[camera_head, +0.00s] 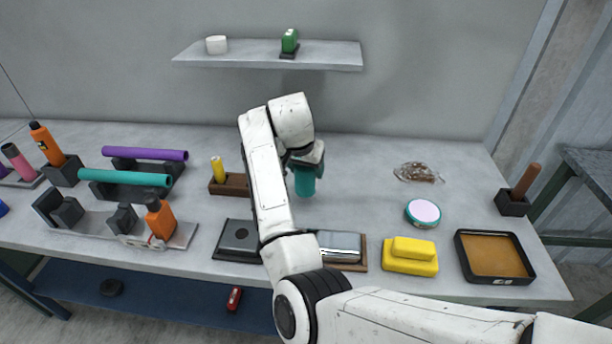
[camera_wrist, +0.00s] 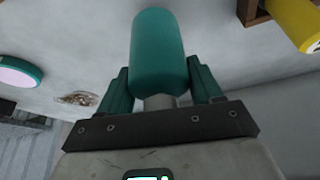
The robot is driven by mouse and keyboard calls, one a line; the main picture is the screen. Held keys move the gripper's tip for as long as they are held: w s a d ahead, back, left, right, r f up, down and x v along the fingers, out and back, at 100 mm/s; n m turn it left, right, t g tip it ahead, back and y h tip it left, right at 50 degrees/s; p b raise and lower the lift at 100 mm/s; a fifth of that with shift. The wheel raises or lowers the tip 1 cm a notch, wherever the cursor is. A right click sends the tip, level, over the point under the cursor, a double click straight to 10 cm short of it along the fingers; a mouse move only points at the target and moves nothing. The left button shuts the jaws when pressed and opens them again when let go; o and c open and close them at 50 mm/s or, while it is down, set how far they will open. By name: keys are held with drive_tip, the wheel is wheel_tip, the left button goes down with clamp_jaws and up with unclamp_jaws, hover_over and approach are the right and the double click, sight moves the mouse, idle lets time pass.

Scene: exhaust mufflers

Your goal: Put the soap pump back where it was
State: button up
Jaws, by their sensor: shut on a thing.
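The teal bottle (camera_head: 304,185), which I take to be the soap pump, is in my gripper (camera_head: 305,165) near the middle of the table. In the wrist view the bottle (camera_wrist: 160,50) has a rounded body and a grey neck. My gripper's two dark teal fingers (camera_wrist: 160,85) are shut on it, one at each side. The bottle's upper part is hidden by the gripper in the head view. I cannot tell whether its base touches the table.
A wooden block with a yellow cylinder (camera_head: 217,170) is left of the bottle. A pink-topped round tin (camera_head: 423,213) and a clear crumpled item (camera_head: 418,172) are to the right. A yellow block (camera_head: 410,257) and a black-rimmed tray (camera_head: 528,276) are at the front right. The table behind the bottle is clear.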

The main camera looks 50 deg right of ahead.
drive_tip(key=shift+w+d+f+p, duration=0.15)
drive_tip(key=shift+f+p, duration=0.2)
drive_tip(key=shift+f, duration=1.35)
drive_tip(key=shift+f, duration=0.15)
drive_tip(key=o, duration=1.2)
drive_tip(key=shift+o, duration=0.2)
drive_tip(key=v, duration=1.2)
drive_tip(key=shift+b, duration=0.35)
